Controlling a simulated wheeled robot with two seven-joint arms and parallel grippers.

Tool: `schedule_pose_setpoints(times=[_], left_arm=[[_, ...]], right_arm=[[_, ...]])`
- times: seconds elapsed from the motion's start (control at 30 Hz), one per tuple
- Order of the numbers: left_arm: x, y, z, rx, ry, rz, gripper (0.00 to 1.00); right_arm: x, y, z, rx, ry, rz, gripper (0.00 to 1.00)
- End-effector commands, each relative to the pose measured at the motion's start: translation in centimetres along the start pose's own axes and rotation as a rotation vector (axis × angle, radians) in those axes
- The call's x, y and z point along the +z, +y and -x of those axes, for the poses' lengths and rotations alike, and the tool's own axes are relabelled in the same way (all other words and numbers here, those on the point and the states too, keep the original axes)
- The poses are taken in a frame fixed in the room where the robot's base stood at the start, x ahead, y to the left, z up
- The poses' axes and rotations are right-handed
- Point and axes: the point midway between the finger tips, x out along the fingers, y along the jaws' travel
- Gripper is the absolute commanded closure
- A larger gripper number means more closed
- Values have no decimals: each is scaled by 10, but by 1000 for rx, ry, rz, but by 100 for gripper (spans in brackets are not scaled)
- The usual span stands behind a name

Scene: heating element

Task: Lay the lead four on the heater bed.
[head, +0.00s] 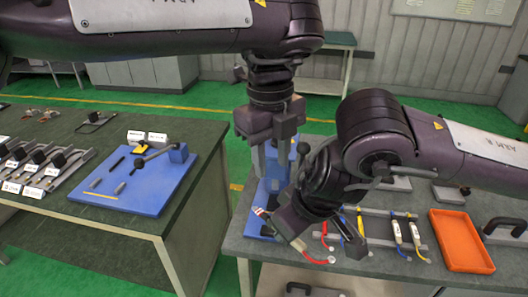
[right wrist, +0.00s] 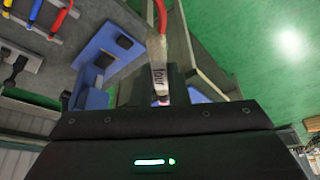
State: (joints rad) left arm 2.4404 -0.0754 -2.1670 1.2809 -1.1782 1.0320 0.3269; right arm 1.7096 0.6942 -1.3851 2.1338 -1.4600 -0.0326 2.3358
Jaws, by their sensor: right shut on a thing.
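My right gripper (right wrist: 162,95) is shut on lead four, whose white sleeve (right wrist: 158,70) reads "four" in the right wrist view. A red wire runs up from the sleeve. In the head view the sleeve (head: 260,212) sticks out left of the right gripper, and red wire (head: 298,243) hangs below it above the right table. My left gripper (head: 272,160) points down over a blue fixture (head: 262,193) on that table, its fingers apart. The arms hide much of this fixture; I cannot tell which part is the heater bed.
More leads with red, yellow (head: 360,222) and blue ends lie on a rack right of the right gripper. An orange tray (head: 462,240) sits farther right. The left table holds a blue board (head: 120,205) with a black-knobbed lever. Green floor separates the tables.

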Motion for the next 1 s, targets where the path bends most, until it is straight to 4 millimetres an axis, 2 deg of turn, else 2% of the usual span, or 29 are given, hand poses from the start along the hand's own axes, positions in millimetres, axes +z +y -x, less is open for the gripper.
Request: schedule_pose_setpoints(times=[0.1, 0.23, 0.7, 0.83, 1.0], left_arm=[[7, 10, 6, 23, -26, 49, 64], [9, 12, -3, 30, -30, 60, 64], [10, 14, -86, 27, -27, 56, 64], [11, 14, -102, 27, -29, 57, 64], [12, 14, -111, 26, -30, 57, 64]], right_arm=[[0, 0, 0, 0, 0, 0, 100], [0, 0, 0, 0, 0, 0, 100], [0, 0, 0, 0, 0, 0, 100], [0, 0, 0, 0, 0, 0, 100], [0, 0, 0, 0, 0, 0, 100]])
